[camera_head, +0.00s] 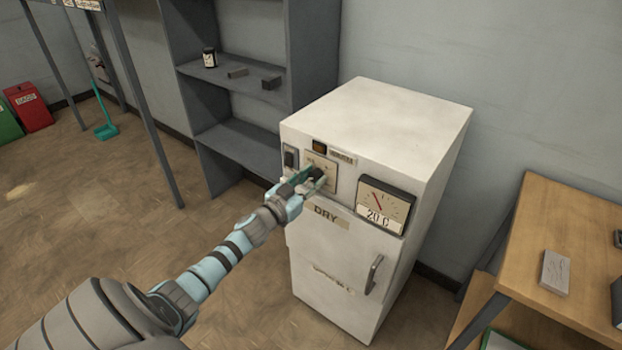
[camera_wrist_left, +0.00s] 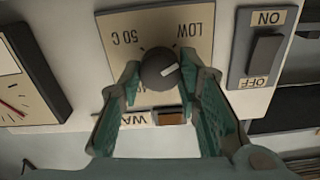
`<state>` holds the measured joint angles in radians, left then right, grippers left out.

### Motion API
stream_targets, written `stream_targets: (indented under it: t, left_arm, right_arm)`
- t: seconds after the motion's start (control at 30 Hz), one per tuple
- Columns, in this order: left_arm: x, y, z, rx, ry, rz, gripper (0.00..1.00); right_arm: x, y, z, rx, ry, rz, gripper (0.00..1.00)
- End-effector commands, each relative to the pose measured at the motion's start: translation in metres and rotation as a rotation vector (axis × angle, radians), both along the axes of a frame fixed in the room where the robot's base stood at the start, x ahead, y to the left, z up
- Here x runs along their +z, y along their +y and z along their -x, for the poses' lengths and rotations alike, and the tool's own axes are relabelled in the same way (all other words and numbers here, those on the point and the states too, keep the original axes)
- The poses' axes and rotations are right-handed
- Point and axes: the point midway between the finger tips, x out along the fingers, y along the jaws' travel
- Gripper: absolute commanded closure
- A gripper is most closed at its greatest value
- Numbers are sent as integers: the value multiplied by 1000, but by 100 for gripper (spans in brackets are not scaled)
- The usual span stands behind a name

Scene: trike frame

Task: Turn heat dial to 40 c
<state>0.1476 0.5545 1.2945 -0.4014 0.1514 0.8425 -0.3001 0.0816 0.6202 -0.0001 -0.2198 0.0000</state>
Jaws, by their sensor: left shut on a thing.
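The white drying cabinet (camera_head: 330,250) stands against the wall, marked "DRY". Its dark heat dial (camera_head: 315,173) is on the upper front, partly hidden by my left gripper (camera_head: 301,186). In the left wrist view, which shows the panel upside down, the round dial (camera_wrist_left: 158,70) sits between the fingertips of my left gripper (camera_wrist_left: 160,66), which is shut on it. The dial plate (camera_wrist_left: 135,25) reads "LOW" and "50 C"; the dial's white mark points to the right in this view, toward the LOW side. A gauge (camera_head: 382,200) carries a "20 C" label. My right gripper is not in view.
An ON/OFF switch (camera_wrist_left: 264,50) is beside the dial plate. An amber lamp (camera_head: 319,146) is above the dial. Grey shelves (camera_head: 240,140) stand left of the cabinet, a wooden table (camera_head: 575,225) right. Open floor lies in front and to the left.

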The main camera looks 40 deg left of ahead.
Motion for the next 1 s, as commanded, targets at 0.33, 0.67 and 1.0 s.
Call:
stream_targets:
  t: [0.33, 0.67, 1.0]
  left_arm:
    - [-1, -1, 0, 0, 7, -324, 97]
    - [-1, -1, 0, 1, 14, -638, 97]
    - [-1, -1, 0, 2, 21, -962, 97]
  right_arm:
    - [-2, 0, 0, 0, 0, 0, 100]
    - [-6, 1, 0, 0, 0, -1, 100]
    - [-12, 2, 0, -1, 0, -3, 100]
